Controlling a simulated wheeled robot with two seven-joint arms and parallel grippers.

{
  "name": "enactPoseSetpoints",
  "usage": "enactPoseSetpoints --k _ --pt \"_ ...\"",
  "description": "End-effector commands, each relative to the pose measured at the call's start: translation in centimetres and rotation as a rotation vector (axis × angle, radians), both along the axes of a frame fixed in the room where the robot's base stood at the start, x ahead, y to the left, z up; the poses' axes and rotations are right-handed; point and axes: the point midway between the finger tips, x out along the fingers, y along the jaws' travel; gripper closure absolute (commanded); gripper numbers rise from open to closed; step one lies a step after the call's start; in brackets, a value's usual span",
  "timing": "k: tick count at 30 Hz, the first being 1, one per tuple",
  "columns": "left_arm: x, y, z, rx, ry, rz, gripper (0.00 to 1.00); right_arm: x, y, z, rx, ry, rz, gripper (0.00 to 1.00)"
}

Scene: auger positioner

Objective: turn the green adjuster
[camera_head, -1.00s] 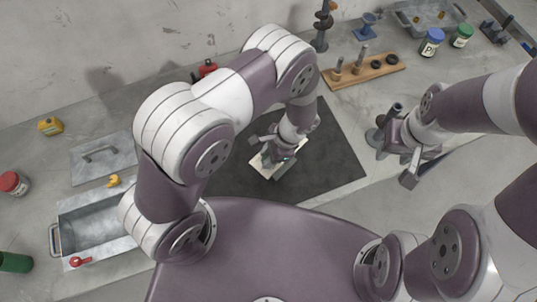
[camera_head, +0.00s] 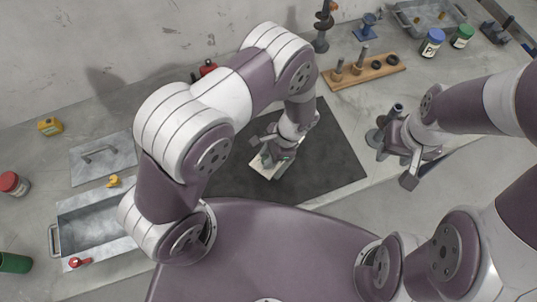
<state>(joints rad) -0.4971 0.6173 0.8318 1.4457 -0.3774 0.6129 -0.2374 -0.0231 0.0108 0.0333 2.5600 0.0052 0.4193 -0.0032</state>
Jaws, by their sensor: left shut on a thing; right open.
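My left gripper (camera_head: 270,158) is over the dark mat in the middle of the bench, at a small pale plate or base (camera_head: 262,168). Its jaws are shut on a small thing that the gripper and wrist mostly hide. The green adjuster cannot be made out; a small teal spot shows at the gripper, and I cannot tell whether it belongs to the gripper. My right gripper (camera_head: 392,166) is open at the bench's front edge on the right, apart from the mat and beside a dark round-based post (camera_head: 376,138).
The dark mat (camera_head: 335,170) has bare room on its right. A wooden board (camera_head: 375,72) with pegs and rings lies behind it. A metal tray (camera_head: 95,243) and a handled lid (camera_head: 118,152) are at the left. Jars (camera_head: 432,43) stand at the back right.

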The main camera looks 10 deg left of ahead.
Motion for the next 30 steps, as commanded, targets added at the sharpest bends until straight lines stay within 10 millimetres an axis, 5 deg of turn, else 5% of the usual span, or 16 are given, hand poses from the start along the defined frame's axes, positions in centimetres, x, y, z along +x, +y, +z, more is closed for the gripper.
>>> enactPoseSetpoints --k 24,25,27,30 --pt "0.06 -0.03 0.06 0.000 -0.001 0.000 1.00 0.00 0.00 0.02 0.000 0.000 0.000 0.57" --pt "0.06 -0.03 0.06 0.000 -0.001 0.000 0.66 0.01 0.00 0.02 0.000 0.000 0.000 0.57" --pt "0.05 -0.03 0.05 0.000 -0.001 0.000 0.44 0.00 0.00 0.02 0.000 0.000 0.000 0.57" --pt "0.04 -0.02 0.04 0.000 -0.001 0.000 0.44 0.00 0.00 0.02 0.000 0.000 0.000 0.57"
